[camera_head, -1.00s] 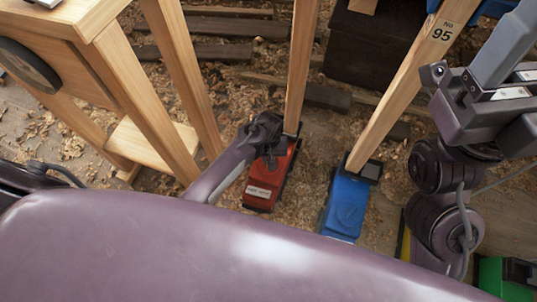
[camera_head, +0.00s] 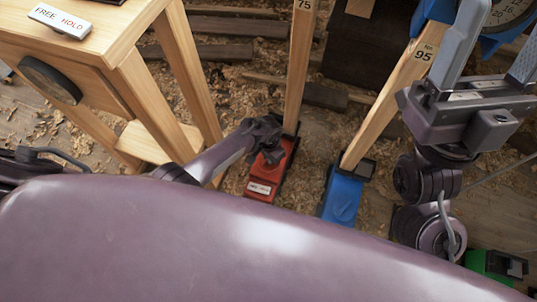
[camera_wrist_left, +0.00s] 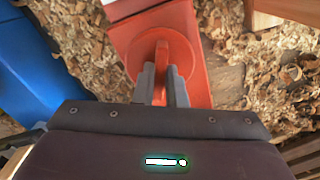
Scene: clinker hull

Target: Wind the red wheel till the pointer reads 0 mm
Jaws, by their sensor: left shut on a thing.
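The red jack (camera_head: 266,176) stands on the floor at the foot of a wooden post marked 75 (camera_head: 299,60). Its round red wheel (camera_wrist_left: 136,62) with a raised grip bar (camera_wrist_left: 160,62) shows in the left wrist view. My left gripper (camera_wrist_left: 161,86) is shut on this bar, one finger on each side. In the head view the left gripper (camera_head: 270,150) reaches down onto the red jack and hides most of the wheel. My right gripper (camera_head: 494,45) is open and empty at the upper right, fingers up. No pointer for the red jack can be read.
A blue jack (camera_head: 342,198) with a post marked 95 (camera_head: 410,80) stands right of the red one. A dial (camera_head: 508,10) is partly cut off at top right. A wooden stand (camera_head: 110,60) with a FREE HOLD plate (camera_head: 60,21) is at left. Shavings cover the floor.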

